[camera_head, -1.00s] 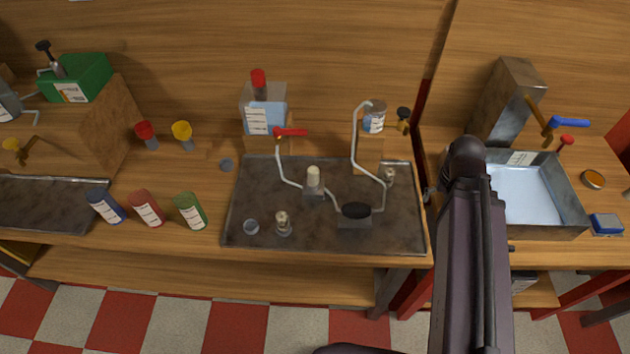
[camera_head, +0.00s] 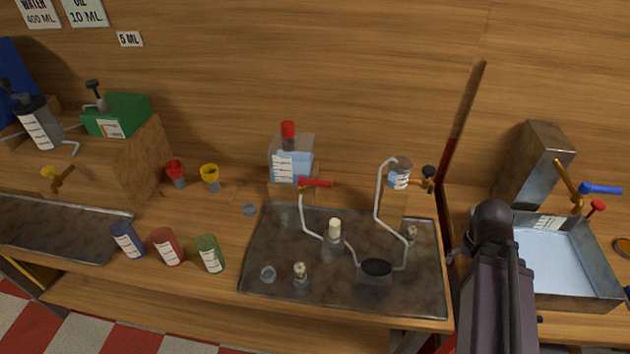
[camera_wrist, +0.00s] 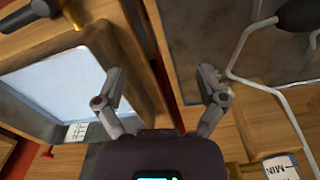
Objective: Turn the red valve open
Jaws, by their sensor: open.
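A red valve handle (camera_head: 315,183) sits on the thin bent pipe below the clear container with blue liquid, at the back left of the dark tray. It points right, roughly level. A smaller red knob (camera_head: 597,207) stands by the basin at the far right. My gripper (camera_wrist: 163,85) is open and empty in the wrist view, its two fingers spread between the basin and the tray. In the head view my arm covers the gripper. I cannot make out a red valve between the fingers.
The dark tray (camera_head: 262,243) holds pipes, a burner and small glassware. A metal basin (camera_head: 605,290) and a blue-handled tap (camera_head: 600,189) are at right. Blue, red and green (camera_head: 209,254) canisters stand left of the tray. A labelled beaker (camera_head: 399,176) stands behind it.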

